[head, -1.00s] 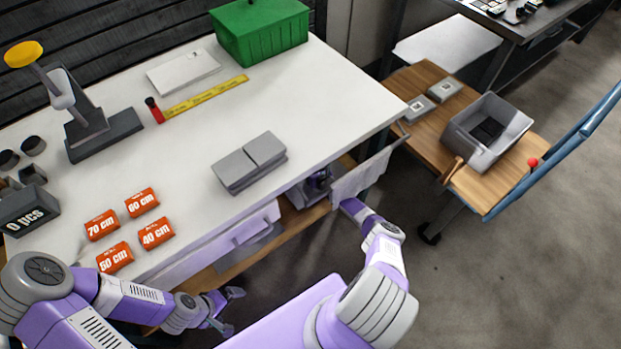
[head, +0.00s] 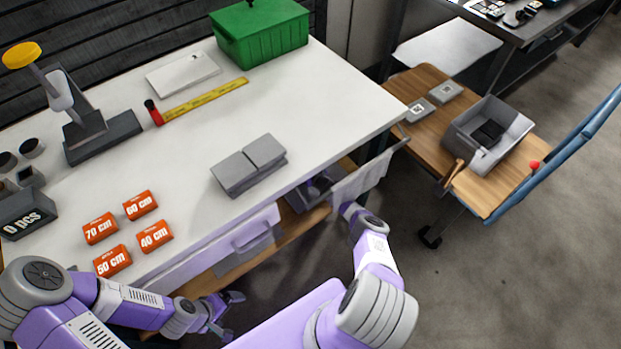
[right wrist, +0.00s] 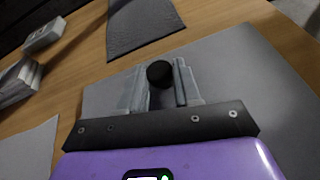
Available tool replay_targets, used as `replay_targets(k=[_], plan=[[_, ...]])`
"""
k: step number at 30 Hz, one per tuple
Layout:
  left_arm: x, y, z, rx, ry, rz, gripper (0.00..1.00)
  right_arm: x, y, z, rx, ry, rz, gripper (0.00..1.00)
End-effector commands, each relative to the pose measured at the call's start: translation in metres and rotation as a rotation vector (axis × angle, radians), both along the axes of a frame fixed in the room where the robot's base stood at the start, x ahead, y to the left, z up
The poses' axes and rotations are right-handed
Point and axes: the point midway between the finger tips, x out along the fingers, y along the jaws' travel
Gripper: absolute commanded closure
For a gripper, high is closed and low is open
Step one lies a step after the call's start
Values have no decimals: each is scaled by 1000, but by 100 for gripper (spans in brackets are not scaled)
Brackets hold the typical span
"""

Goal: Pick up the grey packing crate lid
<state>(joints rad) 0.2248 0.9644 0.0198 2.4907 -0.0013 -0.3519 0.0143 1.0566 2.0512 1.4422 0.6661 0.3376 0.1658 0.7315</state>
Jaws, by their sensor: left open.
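A flat grey panel with a round black knob, seemingly the grey packing crate lid (right wrist: 235,70), lies over a wooden surface in the right wrist view. My right gripper (right wrist: 160,75) is at the knob (right wrist: 160,73), with one finger on each side of it. I cannot tell whether the fingers press on the knob. My left gripper (head: 228,312) is open and empty, low in front of the table.
The white table (head: 310,105) holds a green crate (head: 262,35), grey stacked blocks (head: 248,165) and orange labelled packs (head: 140,205). A wooden cart with a grey bin (head: 510,135) stands right. The right floor is clear.

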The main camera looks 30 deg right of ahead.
Motion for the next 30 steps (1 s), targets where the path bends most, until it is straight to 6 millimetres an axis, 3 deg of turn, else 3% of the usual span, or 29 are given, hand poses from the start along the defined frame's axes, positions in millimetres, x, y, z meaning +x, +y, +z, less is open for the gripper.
replay_targets(k=[1,6,17,27,30], plan=[[0,0,0,0,0,0,0,0,0,0,0,0,0,76],[0,0,0,0,0,0,0,0,0,0,0,0,0,100],[0,0,4,0,0,0,0,0,0,4,0,0,0,100],[0,0,32,0,0,0,0,0,0,40,0,-1,1,100],[0,0,29,0,-1,0,0,-10,-1,35,2,-1,-2,100]])
